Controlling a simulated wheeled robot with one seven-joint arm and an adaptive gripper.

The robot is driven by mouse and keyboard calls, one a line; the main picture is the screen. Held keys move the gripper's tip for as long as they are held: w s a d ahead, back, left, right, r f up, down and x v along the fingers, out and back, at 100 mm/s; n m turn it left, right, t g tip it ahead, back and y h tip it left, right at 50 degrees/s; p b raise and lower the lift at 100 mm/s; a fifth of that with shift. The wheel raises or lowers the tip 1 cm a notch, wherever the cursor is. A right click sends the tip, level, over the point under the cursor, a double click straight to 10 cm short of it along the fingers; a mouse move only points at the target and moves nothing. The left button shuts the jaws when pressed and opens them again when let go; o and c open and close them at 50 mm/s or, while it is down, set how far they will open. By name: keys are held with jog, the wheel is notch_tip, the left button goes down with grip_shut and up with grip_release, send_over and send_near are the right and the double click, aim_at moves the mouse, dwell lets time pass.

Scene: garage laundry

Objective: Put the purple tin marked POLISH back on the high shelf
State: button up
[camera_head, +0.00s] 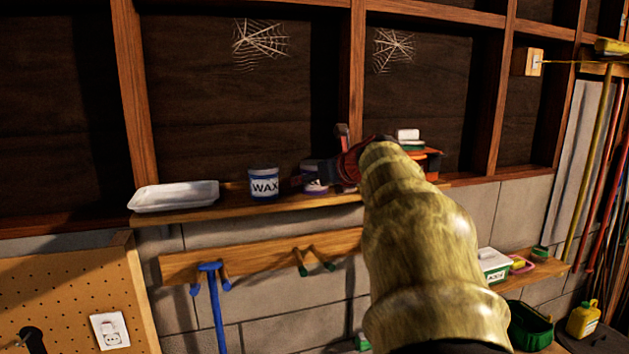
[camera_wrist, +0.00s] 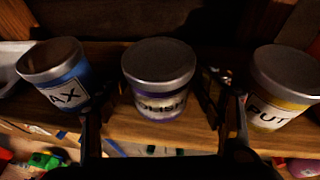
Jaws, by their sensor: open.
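The purple tin marked POLISH (camera_wrist: 158,92) stands upright on the wooden high shelf (camera_wrist: 135,137), its label partly legible in the wrist view. In the head view the tin (camera_head: 314,184) shows only in part, behind my gripper (camera_head: 338,172). My gripper is open, with one finger on each side of the tin in the wrist view (camera_wrist: 162,104). Gaps show between the fingers and the tin. In the head view the shelf (camera_head: 222,210) runs along the wall, and my arm hides part of its right half.
A blue-and-white WAX tin (camera_head: 264,185) stands left of the POLISH tin. A yellow tin marked PUT (camera_wrist: 280,90), its label cut off, stands right. A white tray (camera_head: 174,195) lies at the shelf's left end. An orange container (camera_head: 430,160) is at the right.

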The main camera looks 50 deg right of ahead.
jog(key=b+v, duration=0.1)
jog(key=v, duration=1.1)
jog(key=shift+a+r, duration=0.1)
